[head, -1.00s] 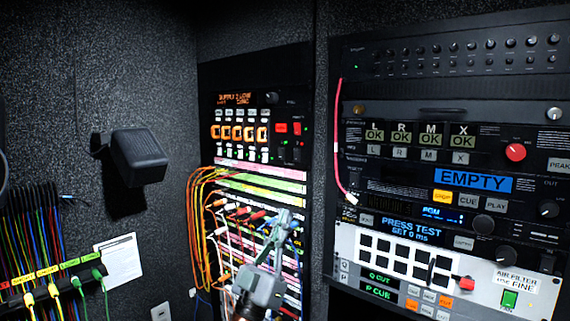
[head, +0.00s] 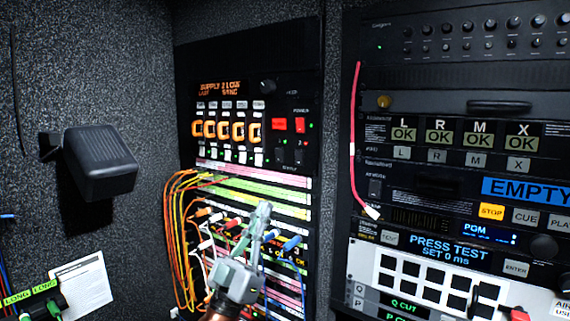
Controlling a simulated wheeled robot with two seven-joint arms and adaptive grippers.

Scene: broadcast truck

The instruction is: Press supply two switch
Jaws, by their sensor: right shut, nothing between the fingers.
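The rack unit (head: 250,90) with an orange display (head: 219,88) reading "SUPPLY 2 LOW" is at the upper middle. On its right side are a lit red button (head: 279,124) and a red rocker switch (head: 300,124) under a "POWER" label. Dark small switches (head: 281,155) sit below them with green lights; their labels are too small to read surely. My right gripper (head: 264,213) is shut and empty, pointing up in front of the patch panel, below these switches in the picture. It hides part of the patch panel. My left gripper is not in view.
Orange and yellow cables (head: 172,215) loop left of the patch panel, with several coloured plugs (head: 291,243) around my gripper. A pink cable (head: 353,140) hangs on the right rack. A black box (head: 100,163) juts from the left wall.

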